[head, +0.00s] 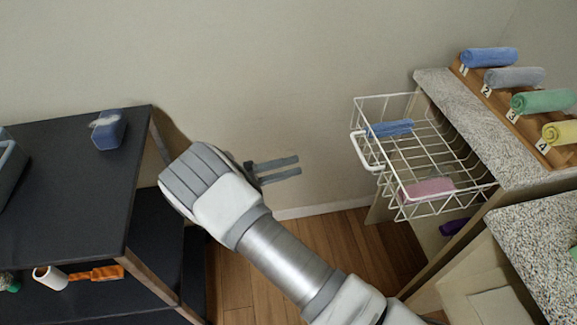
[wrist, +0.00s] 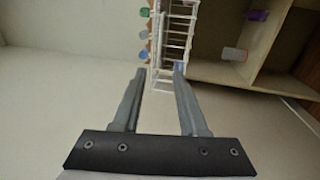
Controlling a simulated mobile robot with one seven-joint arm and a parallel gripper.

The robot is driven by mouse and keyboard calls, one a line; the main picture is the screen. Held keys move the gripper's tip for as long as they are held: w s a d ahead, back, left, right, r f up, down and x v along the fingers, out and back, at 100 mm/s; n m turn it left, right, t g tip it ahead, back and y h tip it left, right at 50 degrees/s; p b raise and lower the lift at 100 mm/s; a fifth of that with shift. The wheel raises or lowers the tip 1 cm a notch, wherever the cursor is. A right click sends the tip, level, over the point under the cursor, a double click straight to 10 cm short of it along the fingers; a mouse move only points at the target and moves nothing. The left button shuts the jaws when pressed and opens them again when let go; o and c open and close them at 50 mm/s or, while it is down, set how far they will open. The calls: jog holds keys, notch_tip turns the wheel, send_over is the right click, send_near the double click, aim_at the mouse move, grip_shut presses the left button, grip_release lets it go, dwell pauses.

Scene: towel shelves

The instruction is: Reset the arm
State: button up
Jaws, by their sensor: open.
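My gripper (head: 298,166) is in the middle of the head view, held in the air in front of the bare wall and pointing right. Its two fingers are apart with nothing between them. In the wrist view my gripper (wrist: 158,72) also shows open and empty. Its fingers point toward the white wire basket (wrist: 177,45), which is some distance away. My arm reaches up from the bottom right of the head view.
The white wire basket (head: 375,165) juts out at right, holding a blue towel (head: 390,128) and a pink towel (head: 427,188). Rolled towels lie on a numbered wooden rack (head: 500,112). A dark shelf (head: 70,190) at left bears a blue item (head: 108,130).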

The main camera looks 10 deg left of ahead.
dwell(0.3)
jog(key=s+d+r+m+g+y, duration=0.25)
jog(key=d+r+g+y, duration=0.65)
jog(key=d+r, duration=0.65)
jog(key=s+d+r+m+t+y, duration=0.1)
jog(key=s+d+r+t+y, duration=0.3)
jog(key=s, duration=0.4)
jog(key=s+d+r+m+t+y, duration=0.1)
jog(key=s+d+r+t+y, duration=0.2)
jog(key=s+d+y, duration=0.4)
notch_tip(320, 180, up, 19)
jog(key=s+a+h+p, duration=0.1)
jog(key=a+p, duration=0.1)
jog(key=p, duration=1.7)
